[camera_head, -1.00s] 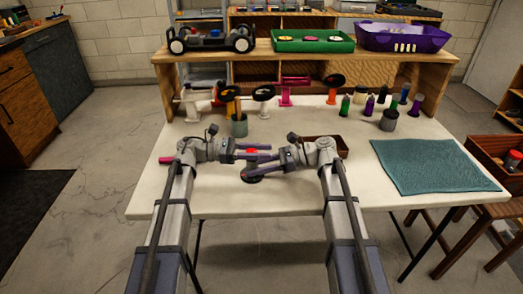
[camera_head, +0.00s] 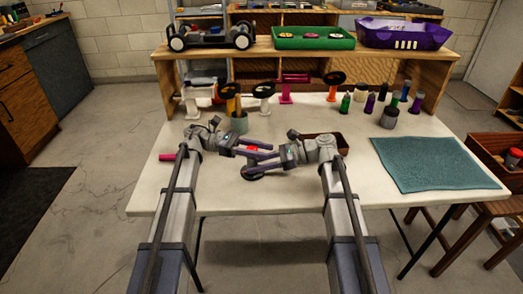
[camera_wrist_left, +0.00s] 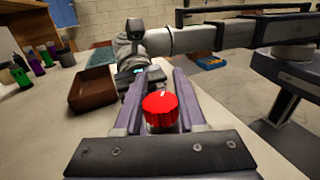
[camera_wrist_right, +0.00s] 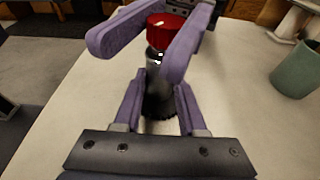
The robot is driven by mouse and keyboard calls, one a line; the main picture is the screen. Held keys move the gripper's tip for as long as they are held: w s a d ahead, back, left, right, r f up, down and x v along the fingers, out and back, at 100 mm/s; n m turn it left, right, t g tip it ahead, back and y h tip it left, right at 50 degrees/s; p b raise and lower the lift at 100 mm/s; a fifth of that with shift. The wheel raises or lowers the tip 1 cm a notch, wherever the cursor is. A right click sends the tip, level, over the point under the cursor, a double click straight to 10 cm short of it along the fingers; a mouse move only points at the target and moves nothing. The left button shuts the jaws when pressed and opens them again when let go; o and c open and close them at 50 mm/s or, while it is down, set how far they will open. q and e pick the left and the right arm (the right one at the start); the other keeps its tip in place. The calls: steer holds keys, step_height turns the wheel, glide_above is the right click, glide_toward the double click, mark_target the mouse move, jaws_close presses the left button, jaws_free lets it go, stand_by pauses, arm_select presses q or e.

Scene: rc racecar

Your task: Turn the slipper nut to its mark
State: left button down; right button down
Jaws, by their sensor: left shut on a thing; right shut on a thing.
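The red slipper nut (camera_head: 252,149) sits on top of an upright dark and silver shaft with a black round base (camera_head: 252,176), above the table. My left gripper (camera_wrist_left: 160,110) is shut around the red nut (camera_wrist_left: 160,112); a short pale line shows on its top. My right gripper (camera_wrist_right: 160,92) is shut on the shaft (camera_wrist_right: 155,75) below the nut, and the left fingers cross above it in the right wrist view. Which mark the nut's line belongs against cannot be told.
A brown tray (camera_head: 326,139) lies just behind my right wrist. A grey-green cup (camera_head: 239,124) and several coloured stands are at the back. A teal mat (camera_head: 436,165) lies at the right. The table's front is clear.

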arm_select(q)
steer(key=shift+c, duration=2.3)
jaws_free()
steer(key=shift+t, duration=0.3)
